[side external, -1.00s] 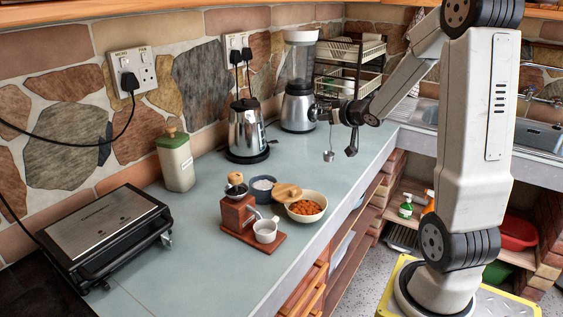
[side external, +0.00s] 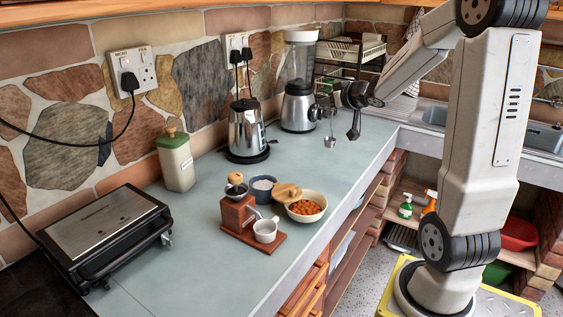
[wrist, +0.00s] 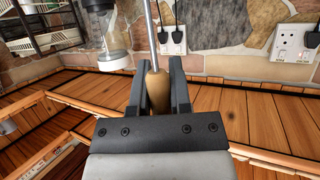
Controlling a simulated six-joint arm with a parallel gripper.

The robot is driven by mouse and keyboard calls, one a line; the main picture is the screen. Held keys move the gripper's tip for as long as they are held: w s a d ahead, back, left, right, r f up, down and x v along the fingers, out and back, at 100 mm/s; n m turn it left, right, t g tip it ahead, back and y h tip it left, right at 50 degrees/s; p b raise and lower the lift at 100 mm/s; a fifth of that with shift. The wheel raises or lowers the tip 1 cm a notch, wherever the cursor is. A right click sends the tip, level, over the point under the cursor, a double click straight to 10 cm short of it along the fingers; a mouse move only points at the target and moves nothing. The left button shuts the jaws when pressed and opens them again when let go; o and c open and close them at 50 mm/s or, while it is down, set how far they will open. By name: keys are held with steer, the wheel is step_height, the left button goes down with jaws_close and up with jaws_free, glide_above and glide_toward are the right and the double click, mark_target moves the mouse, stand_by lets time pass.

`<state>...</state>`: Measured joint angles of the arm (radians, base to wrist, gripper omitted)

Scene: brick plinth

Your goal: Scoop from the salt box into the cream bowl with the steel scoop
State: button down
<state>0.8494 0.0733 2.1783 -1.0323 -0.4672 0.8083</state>
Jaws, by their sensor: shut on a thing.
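My gripper (wrist: 160,85) is shut on the wooden handle (wrist: 158,90) of the steel scoop, whose metal shaft runs up out of the wrist view. In the side view the scoop (side external: 330,142) hangs bowl-down below my gripper (side external: 328,112), in the air over the far part of the counter; whether it holds anything is too small to tell. The salt box appears to be the dark blue round container (side external: 263,189) with white contents, behind the grinder. The cream bowl (side external: 318,215), holding orange-red pieces, stands to its right. Both are well nearer the camera than my gripper.
A round wooden lid (side external: 287,192) lies between the container and bowl. A wooden grinder (side external: 237,214) with a white cup (side external: 265,231) stands in front. A kettle (side external: 247,130), blender (side external: 298,105), canister (side external: 175,160) and grill (side external: 105,235) line the wall. The counter's middle is clear.

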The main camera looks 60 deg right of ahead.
steer(key=w+a+f+n+y, duration=0.3)
steer(key=w+a, duration=0.3)
steer(key=w, duration=0.2)
steer(key=w+a+f+n+t+y, duration=0.1)
steer(key=w+a+f+n+y, duration=0.2)
steer(key=w, duration=0.6)
steer(key=a+f, duration=0.1)
steer(key=a, duration=0.1)
steer(key=shift+w+a+f+y, duration=0.2)
steer(key=shift+w+a+y, duration=0.1)
steer(key=shift+a+y, duration=0.1)
steer(key=shift+f, duration=0.2)
step_height(320, 180, down, 9)
stand_by(0.5)
steer(key=shift+d, duration=0.1)
stand_by(0.9)
